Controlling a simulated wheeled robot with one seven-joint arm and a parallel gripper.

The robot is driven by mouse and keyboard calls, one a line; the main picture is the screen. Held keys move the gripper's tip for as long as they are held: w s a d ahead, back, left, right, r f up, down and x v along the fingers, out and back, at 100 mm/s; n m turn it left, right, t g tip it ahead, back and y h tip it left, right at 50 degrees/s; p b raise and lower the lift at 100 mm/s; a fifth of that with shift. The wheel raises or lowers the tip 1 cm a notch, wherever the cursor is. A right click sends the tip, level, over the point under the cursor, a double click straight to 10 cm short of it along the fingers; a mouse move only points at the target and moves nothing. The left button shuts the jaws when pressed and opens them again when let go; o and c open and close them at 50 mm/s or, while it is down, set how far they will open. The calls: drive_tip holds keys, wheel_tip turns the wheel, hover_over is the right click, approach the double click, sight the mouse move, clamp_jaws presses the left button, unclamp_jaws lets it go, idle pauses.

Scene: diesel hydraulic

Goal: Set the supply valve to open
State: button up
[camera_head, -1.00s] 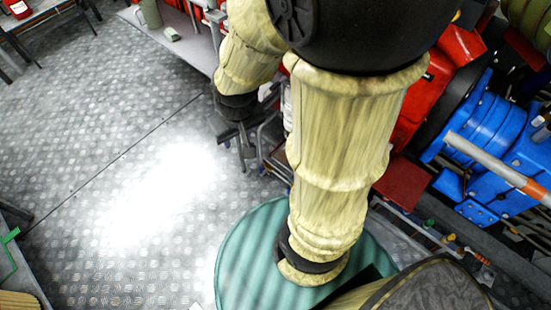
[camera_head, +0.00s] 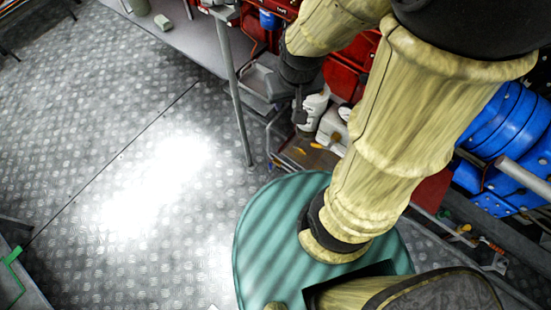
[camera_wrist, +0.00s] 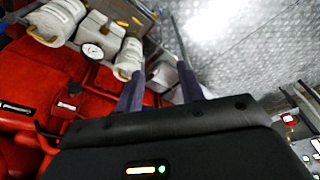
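I cannot make out for certain which part is the supply valve. Small yellow-orange pieces that look like levers (camera_head: 315,146) show low beside the white housings in the head view. Similar yellow pieces (camera_wrist: 122,22) show near the top of the wrist view. My gripper (camera_wrist: 160,88) has its two fingers apart with nothing between them. In the head view my gripper (camera_head: 299,108) hangs above and left of the yellow pieces, next to the white housings (camera_head: 332,125). In the wrist view a white round gauge (camera_wrist: 92,51) sits left of the fingers.
Red machinery (camera_wrist: 40,75) fills the left of the wrist view. A blue machine (camera_head: 515,140) stands at the right of the head view. A grey bench (camera_head: 185,35) with a metal leg (camera_head: 238,110) stands behind. The patterned metal floor (camera_head: 110,130) at left is clear.

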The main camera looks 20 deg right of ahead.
drive_tip(key=shift+a, duration=0.1)
drive_tip(key=w+a+f+n+t+h+b, duration=0.2)
drive_tip(key=f+n+b, duration=0.6)
drive_tip(key=f+b, duration=1)
drive_tip(key=w+a+f+n+t+h+b, duration=0.3)
drive_tip(key=f+b, duration=1.5)
drive_tip(key=f, duration=1.9)
drive_tip(key=w+a+f+n+t+h+b, duration=0.3)
drive_tip(key=f+n+b, duration=1.1)
drive_tip(key=f, duration=1.4)
drive_tip(key=w+a+h+b, duration=0.3)
drive_tip(key=a+h+b, duration=0.1)
drive_tip(key=h+b, duration=0.1)
drive_tip(key=shift+a+h, duration=0.4)
drive_tip(key=shift+h, duration=0.4)
drive_tip(key=shift+d+f, duration=0.1)
